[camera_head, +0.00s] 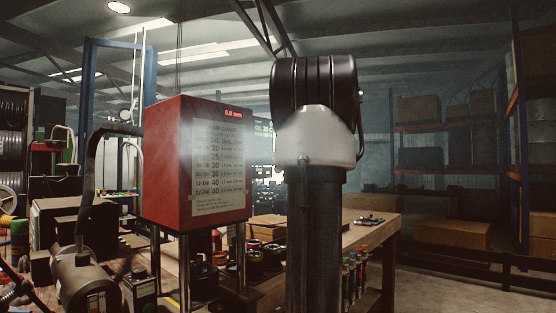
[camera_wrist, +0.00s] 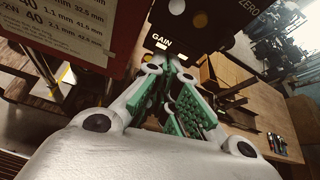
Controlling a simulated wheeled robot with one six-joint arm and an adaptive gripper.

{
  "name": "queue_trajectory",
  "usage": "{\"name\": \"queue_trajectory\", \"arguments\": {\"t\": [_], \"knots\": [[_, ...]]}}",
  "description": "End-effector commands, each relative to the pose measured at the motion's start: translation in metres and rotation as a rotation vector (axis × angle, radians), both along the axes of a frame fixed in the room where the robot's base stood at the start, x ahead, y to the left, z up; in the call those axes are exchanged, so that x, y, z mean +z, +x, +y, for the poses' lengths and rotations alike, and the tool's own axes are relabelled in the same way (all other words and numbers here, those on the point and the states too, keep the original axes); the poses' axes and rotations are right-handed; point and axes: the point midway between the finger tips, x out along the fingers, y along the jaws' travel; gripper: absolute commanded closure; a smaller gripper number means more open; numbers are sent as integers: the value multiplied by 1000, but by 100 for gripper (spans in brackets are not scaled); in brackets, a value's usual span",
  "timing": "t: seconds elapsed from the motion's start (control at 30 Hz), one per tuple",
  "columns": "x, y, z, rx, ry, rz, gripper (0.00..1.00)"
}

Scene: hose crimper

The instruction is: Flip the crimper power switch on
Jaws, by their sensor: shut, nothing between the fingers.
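The crimper's red cabinet (camera_head: 172,165) stands left of centre in the head view. The chart's lower part also shows at upper left in the wrist view (camera_wrist: 80,25). My gripper (camera_wrist: 172,68) is shut and empty in the wrist view, its green-padded fingers pointing at a black panel (camera_wrist: 215,30) marked GAIN and ZERO. I cannot tell whether the fingertips touch the panel. My gripper is not visible in the head view. I cannot identify the power switch in either view.
A wooden bench (camera_head: 375,235) extends right of the cabinet, with small parts on top. A small dark box (camera_head: 140,290) and a grey cylindrical motor-like part (camera_head: 85,280) sit at lower left. Shelves with cardboard boxes (camera_head: 420,108) stand at the back right.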

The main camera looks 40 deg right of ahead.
Motion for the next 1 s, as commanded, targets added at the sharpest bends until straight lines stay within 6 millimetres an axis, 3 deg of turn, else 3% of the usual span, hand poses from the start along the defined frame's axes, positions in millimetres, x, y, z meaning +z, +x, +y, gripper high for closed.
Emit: {"name": "queue_trajectory", "arguments": {"t": [0.3,0.5,1.0], "knots": [[37,-46,0,-2,-2,0,100],[52,-65,0,-1,-2,2,100],[55,-69,0,1,-1,2,100]]}}
